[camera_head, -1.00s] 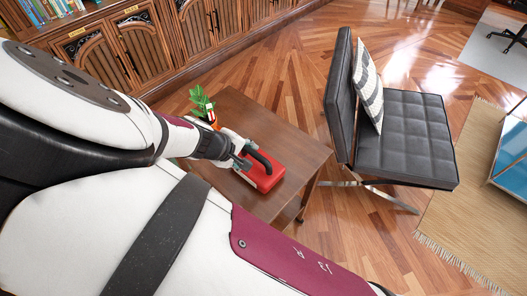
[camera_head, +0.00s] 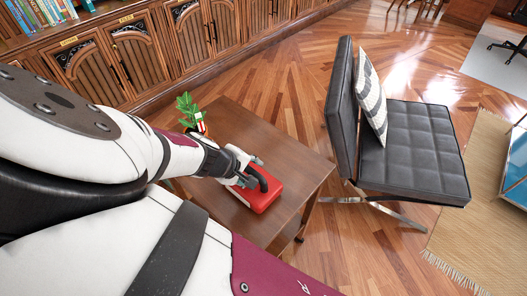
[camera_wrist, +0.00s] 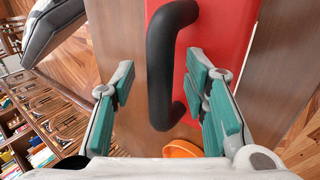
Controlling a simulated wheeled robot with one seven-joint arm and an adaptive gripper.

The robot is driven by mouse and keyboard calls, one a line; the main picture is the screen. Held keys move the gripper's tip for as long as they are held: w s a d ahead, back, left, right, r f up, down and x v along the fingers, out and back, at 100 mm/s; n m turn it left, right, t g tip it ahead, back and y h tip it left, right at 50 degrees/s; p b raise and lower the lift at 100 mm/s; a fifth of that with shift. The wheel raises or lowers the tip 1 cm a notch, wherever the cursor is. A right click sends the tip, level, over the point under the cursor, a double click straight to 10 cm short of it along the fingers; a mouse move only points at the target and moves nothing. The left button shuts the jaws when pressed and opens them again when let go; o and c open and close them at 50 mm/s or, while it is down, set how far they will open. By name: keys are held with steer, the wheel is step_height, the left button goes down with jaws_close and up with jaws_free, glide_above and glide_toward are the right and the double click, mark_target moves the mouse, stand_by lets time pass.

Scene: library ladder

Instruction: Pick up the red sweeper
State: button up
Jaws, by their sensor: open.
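The red sweeper (camera_head: 268,197) lies on the brown wooden side table, with its black handle on top. In the wrist view its red body (camera_wrist: 234,32) and black handle (camera_wrist: 160,68) fill the upper middle. My gripper (camera_head: 250,180) is at the sweeper's handle. In the wrist view my gripper (camera_wrist: 163,92) is open, its teal-padded fingers on either side of the near part of the handle. The handle sits between the fingers with a gap on the left; whether the right finger touches it I cannot tell.
The wooden table (camera_head: 298,165) also bears a potted plant (camera_head: 190,110), close behind my wrist. An orange round thing (camera_wrist: 182,149) shows below the handle in the wrist view. A black chair (camera_head: 412,140) with a striped cushion (camera_head: 370,100) stands right of the table. Wooden cabinets (camera_head: 140,55) line the back.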

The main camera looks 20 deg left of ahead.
steer(key=shift+c, duration=0.5)
jaws_close()
